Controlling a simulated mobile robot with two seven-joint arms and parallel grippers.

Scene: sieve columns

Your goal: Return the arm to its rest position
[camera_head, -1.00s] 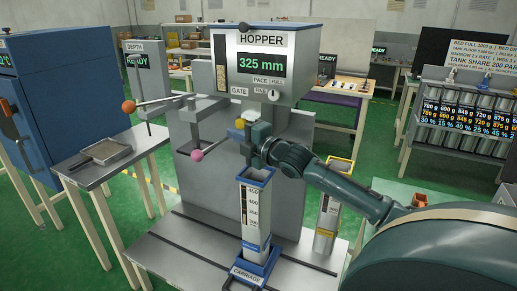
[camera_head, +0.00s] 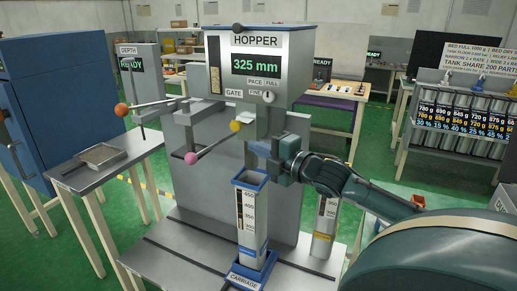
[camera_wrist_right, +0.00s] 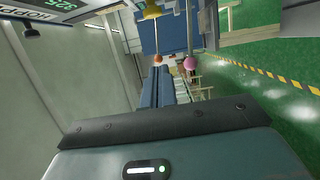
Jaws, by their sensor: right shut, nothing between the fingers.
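My right arm comes in from the right in the head view. Its gripper (camera_head: 262,154) is in front of the hopper's lower part, a little above and right of the open blue-rimmed column. The gripper is shut and empty. The wrist view shows the shut dark fingers (camera_wrist_right: 155,75) pointing away from the camera, with nothing held. The column (camera_head: 252,218) stands upright on the blue carriage (camera_head: 250,272), apart from the gripper. My left gripper is not seen.
The hopper (camera_head: 262,62) reads 325 mm. Levers with orange (camera_head: 121,109), pink (camera_head: 191,158) and yellow (camera_head: 235,126) knobs stick out near the gripper. A second column (camera_head: 325,228) stands to the right. A side table (camera_head: 105,168) holds a tray.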

